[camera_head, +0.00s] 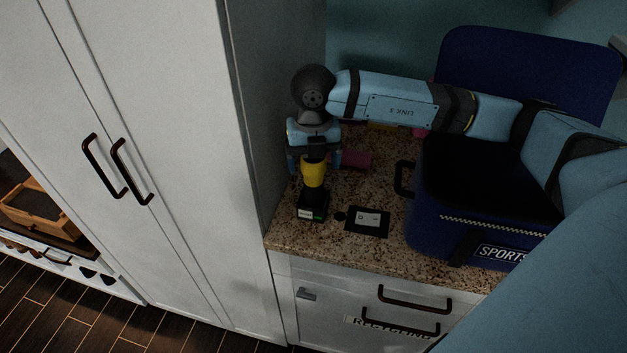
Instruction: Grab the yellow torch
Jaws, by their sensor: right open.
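The yellow torch (314,172) stands on the speckled countertop, with a yellow upper body and a black lower part. My right gripper (314,163) is directly over it, pointing down. Its two fingers are open, one on each side of the torch's yellow top. I cannot tell whether the fingers touch it. My right arm reaches in from the right and hides part of the back of the counter. My left gripper is not in view.
A blue sports bag (462,220) with its lid up stands on the counter (382,183) at right. A black card-like item (367,221) lies front of centre. A pink item (357,160) lies behind the torch. A tall white cabinet (185,170) borders the left.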

